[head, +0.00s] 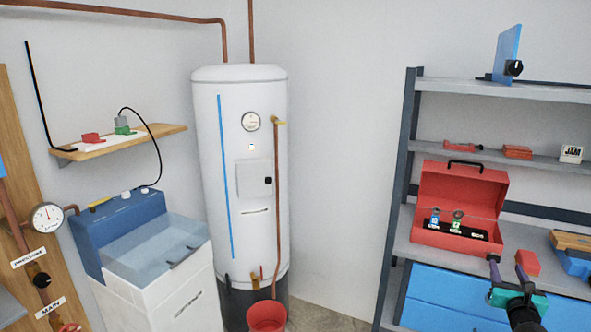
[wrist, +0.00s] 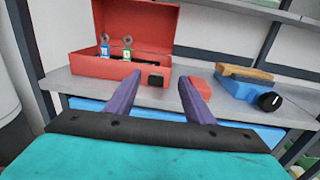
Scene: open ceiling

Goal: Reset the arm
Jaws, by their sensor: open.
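My gripper (head: 508,271) is at the lower right of the head view, in front of the shelf unit. Its two purple fingers are apart with nothing between them; they also show in the wrist view (wrist: 160,82). Beyond the fingers, an open red toolbox (head: 462,190) stands on the middle shelf, also at the upper left of the wrist view (wrist: 112,70). Two tagged items, one blue (head: 435,216) and one green (head: 457,220), stand inside it. The gripper appears apart from the toolbox and everything on the shelf.
A red block (wrist: 200,82) and a blue-and-wood tool (wrist: 240,84) lie right of the toolbox. Blue drawers (head: 440,300) sit under the shelf (head: 405,240). A white tank (head: 270,160), blue washer (head: 100,232) and red bucket (head: 267,316) stand to the left.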

